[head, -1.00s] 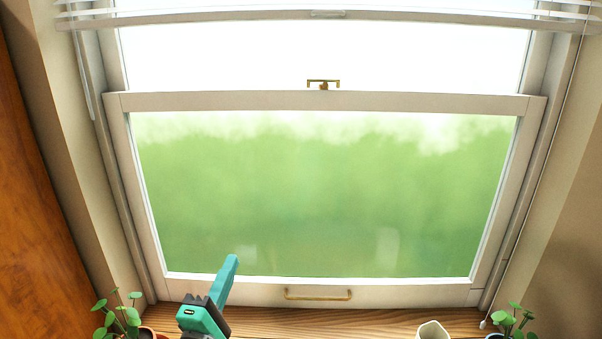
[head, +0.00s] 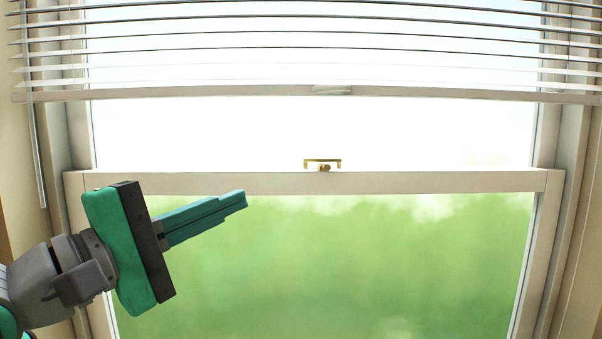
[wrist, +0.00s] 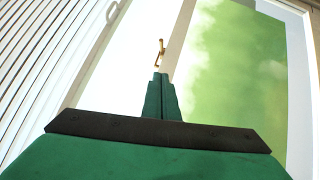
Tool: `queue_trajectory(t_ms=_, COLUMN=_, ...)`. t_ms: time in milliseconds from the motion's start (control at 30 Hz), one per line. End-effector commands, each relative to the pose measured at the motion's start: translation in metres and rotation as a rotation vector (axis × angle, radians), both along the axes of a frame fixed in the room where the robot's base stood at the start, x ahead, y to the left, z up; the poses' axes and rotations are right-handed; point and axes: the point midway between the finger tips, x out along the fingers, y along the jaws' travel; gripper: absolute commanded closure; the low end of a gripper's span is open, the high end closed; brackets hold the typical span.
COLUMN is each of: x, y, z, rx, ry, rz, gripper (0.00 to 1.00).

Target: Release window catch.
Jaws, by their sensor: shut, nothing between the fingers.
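The brass window catch (head: 323,164) sits on top of the meeting rail (head: 400,183) of the white sash window, near its middle. In the wrist view the catch (wrist: 159,53) shows just beyond the fingertips. My gripper (head: 244,198) is shut and empty, with its teal fingers pressed together. It is to the left of the catch and a little lower, in front of the lower pane, apart from the catch. In the wrist view the fingers of my gripper (wrist: 158,76) point toward the catch. Nothing hides the catch in the head view.
A slatted blind (head: 400,48) hangs over the upper part of the window, its bottom bar (head: 450,92) well above the catch. A blind wand (head: 38,150) hangs at the left. The space in front of the panes around the catch is clear.

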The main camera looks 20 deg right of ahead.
Motion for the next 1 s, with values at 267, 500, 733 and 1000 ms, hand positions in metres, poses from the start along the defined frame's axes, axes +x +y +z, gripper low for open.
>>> queue_trajectory(t_ms=267, x=-0.007, y=-0.001, z=0.006, rx=0.012, ry=0.006, rz=-0.011, gripper=1.0)
queue_trajectory(t_ms=500, x=-0.005, y=-0.003, z=0.006, rx=0.012, ry=0.005, rz=-0.011, gripper=1.0)
queue_trajectory(t_ms=733, x=0.007, y=-0.025, z=0.009, rx=0.014, ry=0.005, rz=-0.013, gripper=1.0)
queue_trajectory(t_ms=1000, x=0.033, y=-0.068, z=0.017, rx=0.013, ry=0.003, rz=-0.011, gripper=1.0)
